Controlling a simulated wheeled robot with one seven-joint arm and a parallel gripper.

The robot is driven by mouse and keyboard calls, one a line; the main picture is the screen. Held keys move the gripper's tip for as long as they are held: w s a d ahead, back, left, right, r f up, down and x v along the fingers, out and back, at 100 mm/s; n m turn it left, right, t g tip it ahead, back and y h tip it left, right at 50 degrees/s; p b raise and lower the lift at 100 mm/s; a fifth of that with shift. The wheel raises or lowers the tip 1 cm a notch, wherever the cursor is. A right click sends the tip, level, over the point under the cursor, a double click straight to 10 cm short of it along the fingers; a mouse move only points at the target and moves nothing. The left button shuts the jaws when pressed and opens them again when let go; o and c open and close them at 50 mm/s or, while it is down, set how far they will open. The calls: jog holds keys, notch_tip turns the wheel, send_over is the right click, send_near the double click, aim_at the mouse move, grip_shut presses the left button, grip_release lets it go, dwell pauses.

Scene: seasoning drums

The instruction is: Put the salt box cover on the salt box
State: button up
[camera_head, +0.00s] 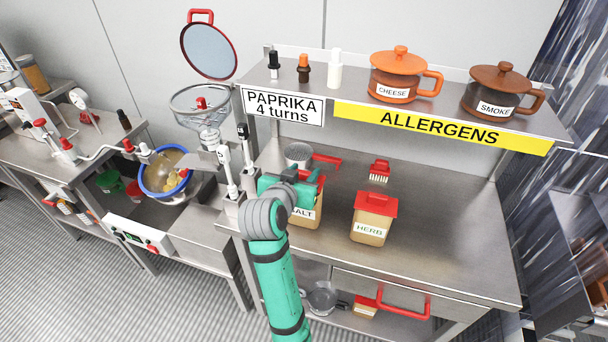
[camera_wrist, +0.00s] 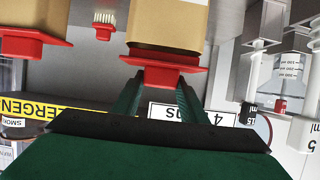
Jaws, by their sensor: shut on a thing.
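The tan salt box (camera_head: 306,219) stands on the steel counter, its label partly hidden by my arm. My gripper (camera_head: 303,186) is above it, shut on the red salt box cover (camera_head: 320,180). In the wrist view, which is upside down, the cover (camera_wrist: 160,74) sits between my two green fingers (camera_wrist: 157,97). The salt box (camera_wrist: 168,24) shows right at the cover's wide side, with a dark band between them. I cannot tell whether the cover touches the box or is fully seated.
The herb box (camera_head: 370,226) with its red cover stands to the right. A red brush (camera_head: 379,171) and a metal sieve (camera_head: 298,154) with a red handle lie behind. A shelf with cheese (camera_head: 394,88) and smoke (camera_head: 495,101) pots hangs above. The front right counter is clear.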

jog(key=shift+f, duration=0.65)
jog(key=shift+s+d, duration=0.1)
jog(key=shift+s, duration=0.15)
jog(key=shift+f, duration=0.1)
jog(key=o, duration=1)
